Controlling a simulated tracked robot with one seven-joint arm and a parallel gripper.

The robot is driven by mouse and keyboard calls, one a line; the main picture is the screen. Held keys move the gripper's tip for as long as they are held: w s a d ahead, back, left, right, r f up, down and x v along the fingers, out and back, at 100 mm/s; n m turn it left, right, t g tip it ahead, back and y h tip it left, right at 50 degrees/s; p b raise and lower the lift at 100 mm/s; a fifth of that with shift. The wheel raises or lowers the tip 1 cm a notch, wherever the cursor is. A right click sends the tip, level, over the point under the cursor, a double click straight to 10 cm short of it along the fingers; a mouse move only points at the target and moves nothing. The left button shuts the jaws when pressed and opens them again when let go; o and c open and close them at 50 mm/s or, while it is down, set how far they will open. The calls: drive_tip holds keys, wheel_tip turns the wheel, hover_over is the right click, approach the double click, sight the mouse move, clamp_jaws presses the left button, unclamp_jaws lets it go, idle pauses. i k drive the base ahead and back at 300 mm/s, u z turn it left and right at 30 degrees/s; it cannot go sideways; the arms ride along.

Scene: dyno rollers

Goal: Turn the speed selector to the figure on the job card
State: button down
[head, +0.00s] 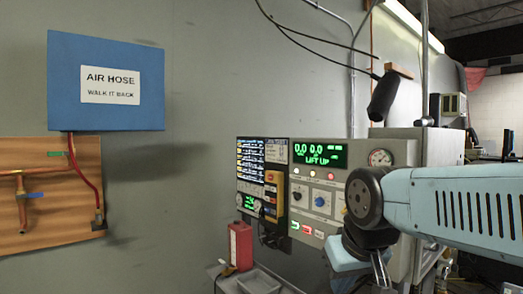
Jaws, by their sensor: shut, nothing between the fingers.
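The control console (322,178) stands against the wall, right of centre. Two knobs show on its front: a blue one (319,201) and a smaller one (297,196) to its left. I cannot tell which is the speed selector, and their markings are too small to read. A small pale sheet (277,151) is at the panel's upper left; I cannot tell whether it is the job card. My light-blue arm comes in from the right and covers the console's lower right. I cannot make out my gripper or its fingers.
The green display (320,153) reads 0.0 0.0 and LIFT UP. A yellow pendant (273,195) hangs at the console's left. A red container (241,246) and a grey tray (259,282) are below. A dark handset (383,96) hangs above. A blue AIR HOSE box (107,118) is left.

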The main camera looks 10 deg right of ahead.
sight(297, 197)
drive_tip(key=z, duration=0.2)
drive_tip(key=i, duration=0.9)
drive_tip(key=u, duration=0.1)
